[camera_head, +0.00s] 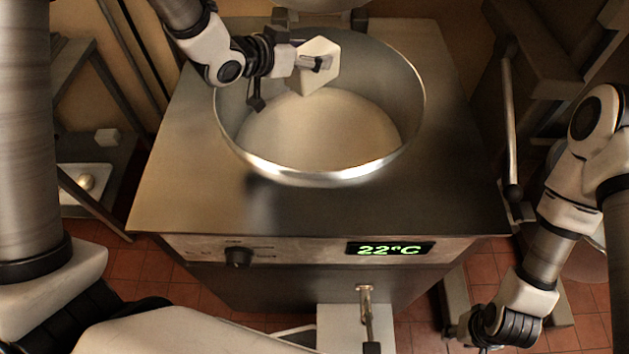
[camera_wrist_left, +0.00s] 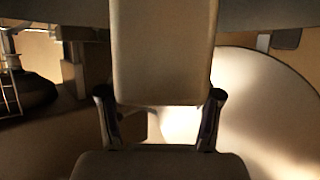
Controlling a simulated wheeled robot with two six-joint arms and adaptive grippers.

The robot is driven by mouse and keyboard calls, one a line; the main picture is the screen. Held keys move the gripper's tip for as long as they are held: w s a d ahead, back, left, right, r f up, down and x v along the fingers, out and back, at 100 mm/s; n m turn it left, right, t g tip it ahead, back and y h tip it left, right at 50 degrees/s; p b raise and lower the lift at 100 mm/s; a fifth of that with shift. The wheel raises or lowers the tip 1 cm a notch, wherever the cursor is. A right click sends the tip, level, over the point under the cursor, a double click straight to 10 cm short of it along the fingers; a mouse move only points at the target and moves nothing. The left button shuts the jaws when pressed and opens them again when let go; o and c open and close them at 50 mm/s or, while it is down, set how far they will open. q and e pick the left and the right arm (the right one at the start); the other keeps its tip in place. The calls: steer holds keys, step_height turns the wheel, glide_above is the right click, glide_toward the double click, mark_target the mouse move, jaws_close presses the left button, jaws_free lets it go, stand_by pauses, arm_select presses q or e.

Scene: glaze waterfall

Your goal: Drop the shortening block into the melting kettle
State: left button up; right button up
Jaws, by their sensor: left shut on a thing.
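The pale shortening block (camera_head: 318,82) is held in my left gripper (camera_head: 317,63), over the back part of the melting kettle (camera_head: 415,105). In the left wrist view the block (camera_wrist_left: 163,50) sits between the two dark fingers of the left gripper (camera_wrist_left: 160,105). The kettle is a wide round metal bowl with an open top and a pale, smooth mass inside. The block appears to be above this mass, inside the rim's outline. My right gripper (camera_head: 482,332) hangs low at the bottom right, far from the kettle; its fingers are too unclear to read.
The kettle is set in a metal cabinet with a flat top (camera_head: 190,150). A tap (camera_head: 366,305) sticks out below. A rack with a tray (camera_head: 85,183) stands at left.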

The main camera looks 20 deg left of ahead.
arm_select(q)
steer(key=shift+s+f, duration=0.15)
steer(key=o, duration=1.6)
steer(key=shift+f, duration=0.15)
steer(key=v, duration=1.1)
steer(key=shift+s+a, duration=0.2)
steer(key=shift+s, duration=0.05)
